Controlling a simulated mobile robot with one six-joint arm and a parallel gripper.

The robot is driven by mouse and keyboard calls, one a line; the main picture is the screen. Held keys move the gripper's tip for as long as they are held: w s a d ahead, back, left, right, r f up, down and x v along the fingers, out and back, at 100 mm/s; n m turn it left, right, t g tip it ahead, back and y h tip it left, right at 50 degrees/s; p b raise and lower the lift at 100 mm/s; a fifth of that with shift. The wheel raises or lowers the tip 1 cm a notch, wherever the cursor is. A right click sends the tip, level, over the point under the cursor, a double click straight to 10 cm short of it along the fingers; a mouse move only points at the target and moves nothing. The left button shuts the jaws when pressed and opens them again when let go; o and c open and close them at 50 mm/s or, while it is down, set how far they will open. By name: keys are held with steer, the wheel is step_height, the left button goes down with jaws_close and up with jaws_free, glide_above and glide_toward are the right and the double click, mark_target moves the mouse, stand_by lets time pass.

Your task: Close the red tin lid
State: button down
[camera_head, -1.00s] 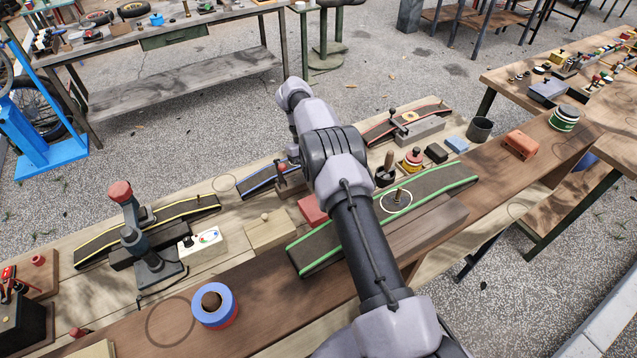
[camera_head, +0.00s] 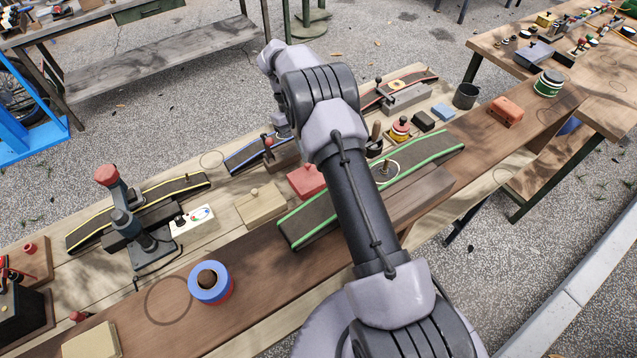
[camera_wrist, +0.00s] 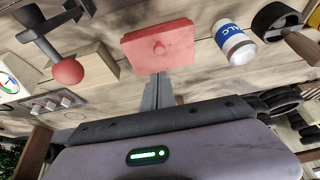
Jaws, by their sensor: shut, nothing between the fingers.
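The red tin (camera_head: 306,181) sits on the wooden bench, just left of my forearm in the head view. In the wrist view the red tin (camera_wrist: 158,32) is a flat red box with a small round knob on the face towards me. Whether its lid stands open or shut I cannot tell. My gripper (camera_wrist: 158,78) is shut and empty, its fingertips close to the near edge of the tin; contact is unclear. In the head view my arm hides the gripper's fingers.
A red-knobbed lever (camera_wrist: 68,72) and a wooden block (camera_wrist: 95,65) stand left of the tin in the wrist view. A white-and-blue can (camera_wrist: 237,47) is to its right. An orange-red box (camera_head: 506,111) lies further right on the bench.

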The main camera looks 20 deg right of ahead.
steer(key=s+a+r+p, duration=0.1)
steer(key=s+a, duration=0.1)
steer(key=s, duration=1.1)
steer(key=shift+s+r, duration=0.2)
steer(key=shift+s, duration=0.1)
